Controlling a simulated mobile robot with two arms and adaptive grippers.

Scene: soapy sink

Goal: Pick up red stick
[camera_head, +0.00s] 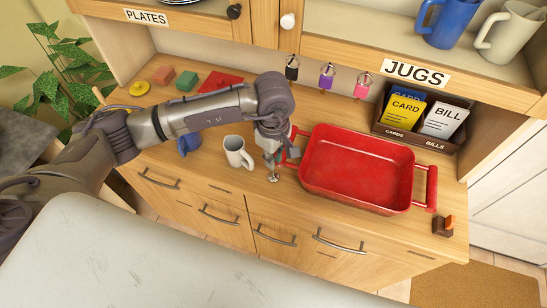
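I cannot make out a clear red stick. A thin orange-red upright piece (98,95) shows at the far left end of the counter, partly behind my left arm. A flat red thing (222,80) lies at the back of the counter, just beyond my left forearm. My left gripper (272,172) points down over the counter, between the white jug and the left end of the red tub (360,168). Its fingers are small and partly hidden by the wrist, so I cannot tell whether they are open or hold anything. My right gripper is not in view.
A white jug (238,153) and a blue jug (189,144) stand left of my gripper. Coloured blocks (187,81) lie at the back left. A card holder (415,137) stands back right. A brown block (442,226) lies near the right front. Shelves overhang the counter.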

